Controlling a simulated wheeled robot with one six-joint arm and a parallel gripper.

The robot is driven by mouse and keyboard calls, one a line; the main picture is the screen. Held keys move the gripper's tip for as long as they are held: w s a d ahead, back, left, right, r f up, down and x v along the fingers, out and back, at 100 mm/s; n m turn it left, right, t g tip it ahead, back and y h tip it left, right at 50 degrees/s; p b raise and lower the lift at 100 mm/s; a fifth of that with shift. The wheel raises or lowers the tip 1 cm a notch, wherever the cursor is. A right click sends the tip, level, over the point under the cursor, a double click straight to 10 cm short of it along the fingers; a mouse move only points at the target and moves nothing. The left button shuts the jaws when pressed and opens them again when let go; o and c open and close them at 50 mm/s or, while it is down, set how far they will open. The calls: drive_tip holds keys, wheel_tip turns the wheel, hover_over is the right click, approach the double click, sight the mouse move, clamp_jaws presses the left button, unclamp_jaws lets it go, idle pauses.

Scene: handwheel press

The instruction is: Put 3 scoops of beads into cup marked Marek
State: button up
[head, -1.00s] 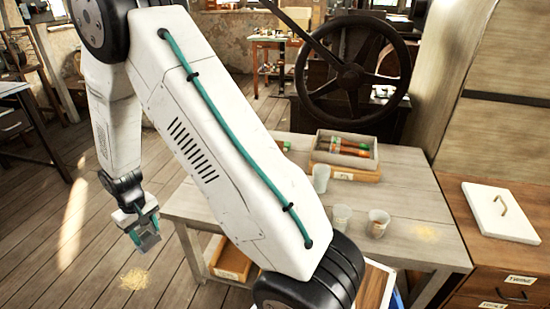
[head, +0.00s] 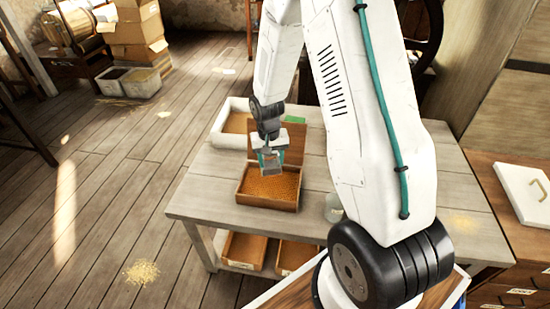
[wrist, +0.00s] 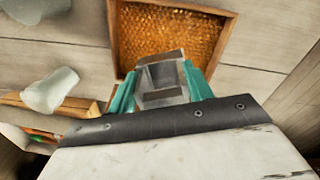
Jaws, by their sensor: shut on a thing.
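My gripper (head: 270,157) is shut on a grey metal scoop (head: 272,173) above the wooden box (head: 268,202) of orange-gold beads (head: 270,186) on the table. In the wrist view the scoop (wrist: 162,78) sits between the teal fingers, in front of the beads (wrist: 170,40); I see no beads in it. A pale translucent cup (head: 333,207) shows beside my arm in the head view. The wrist view shows two pale cups, one at the left (wrist: 50,91) and one at the top left (wrist: 36,8). I cannot read any name on them.
A white-walled tray (head: 228,138) stands behind the bead box on the table (head: 205,190). Open drawers or trays (head: 243,250) sit below. Spilled grains lie on the floor (head: 141,272) and the table's right (head: 463,223). My arm hides much of the table.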

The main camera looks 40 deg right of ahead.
sight(266, 175)
drive_tip(key=shift+s+d+f, duration=0.15)
drive_tip(key=shift+s+d, duration=0.1)
drive_tip(key=shift+d, duration=0.1)
drive_tip(key=f+h, duration=0.1)
drive_tip(key=f, duration=0.1)
drive_tip(key=a+f+g, duration=0.1)
drive_tip(key=f, duration=0.1)
drive_tip(key=w+a+f+h, duration=0.1)
drive_tip(key=f, duration=0.1)
drive_tip(key=shift+w+a+f+h, duration=0.1)
drive_tip(key=shift+a+f+h, duration=0.1)
drive_tip(key=shift+f+h, duration=0.1)
drive_tip(key=shift+w+a+f, duration=0.15)
drive_tip(key=shift+a+f, duration=0.15)
drive_tip(key=shift+f, duration=0.35)
